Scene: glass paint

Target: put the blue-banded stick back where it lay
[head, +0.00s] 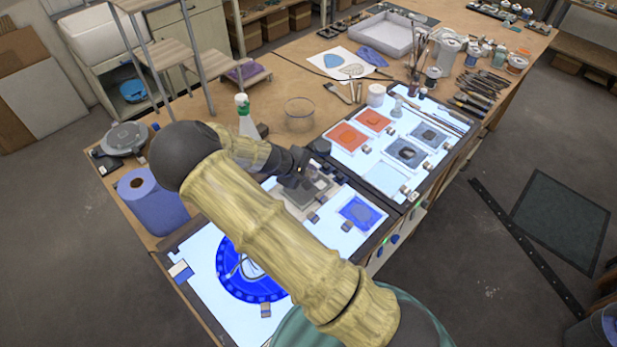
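My arm reaches across the near light table (207,243), and my dark gripper (303,183) is low over a grey glass piece (312,192) there. The fingers are small, dark and partly hidden by my wrist, so I cannot tell whether they are open or shut, or whether they hold anything. I cannot make out a blue band on any stick. Thin sticks or brushes (440,117) lie along the far edge of the second light table. More tools (482,88) lie in a row on the wooden table beyond.
A blue round glass piece (228,285) and a blue square (359,212) lie on the near light table. A blue paper roll (152,203), spray bottle (245,118) and glass bowl (299,112) stand nearby. Orange and grey tiles (347,137) lie on the second light table.

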